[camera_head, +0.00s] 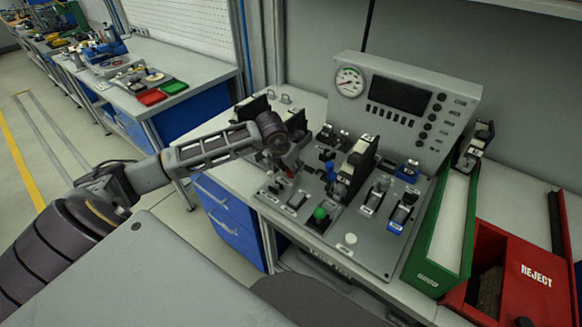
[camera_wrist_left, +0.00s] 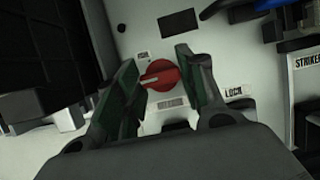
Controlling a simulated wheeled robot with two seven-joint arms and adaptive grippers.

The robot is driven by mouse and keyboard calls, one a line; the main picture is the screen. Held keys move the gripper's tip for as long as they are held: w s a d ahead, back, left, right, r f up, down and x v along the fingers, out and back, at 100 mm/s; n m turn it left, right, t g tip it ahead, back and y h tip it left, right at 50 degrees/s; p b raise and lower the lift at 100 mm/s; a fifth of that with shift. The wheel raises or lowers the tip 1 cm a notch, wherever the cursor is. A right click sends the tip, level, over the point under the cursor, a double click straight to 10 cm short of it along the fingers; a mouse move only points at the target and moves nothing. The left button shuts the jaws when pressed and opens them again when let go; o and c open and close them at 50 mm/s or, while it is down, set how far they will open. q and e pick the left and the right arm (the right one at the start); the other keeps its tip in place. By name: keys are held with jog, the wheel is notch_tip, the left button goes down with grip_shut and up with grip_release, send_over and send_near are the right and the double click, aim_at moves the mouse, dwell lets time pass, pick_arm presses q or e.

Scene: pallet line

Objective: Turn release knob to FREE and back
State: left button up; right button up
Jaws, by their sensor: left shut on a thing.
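The release knob (camera_wrist_left: 166,74) is round and red with a pale pointer bar, set on the grey panel. In the left wrist view its pointer aims left. A LOCK label (camera_wrist_left: 235,91) is to its right, and a smaller label (camera_wrist_left: 142,54), too small to read, is above left. My left gripper (camera_wrist_left: 156,80) is shut on the knob, with one green-padded finger on either side. In the head view my left gripper (camera_head: 280,160) is over the left part of the panel (camera_head: 345,262), and a bit of red shows by its fingers. My right gripper is not in view.
A console with a gauge (camera_head: 350,82) and dark screen (camera_head: 400,94) stands behind the panel. Levers, switches and a green button (camera_head: 320,214) crowd the panel right of my gripper. A green tray (camera_head: 433,281) and a red REJECT bin (camera_head: 530,285) are further right.

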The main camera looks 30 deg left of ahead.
pick_arm(q)
jog(key=o, duration=1)
jog(key=shift+v, duration=6)
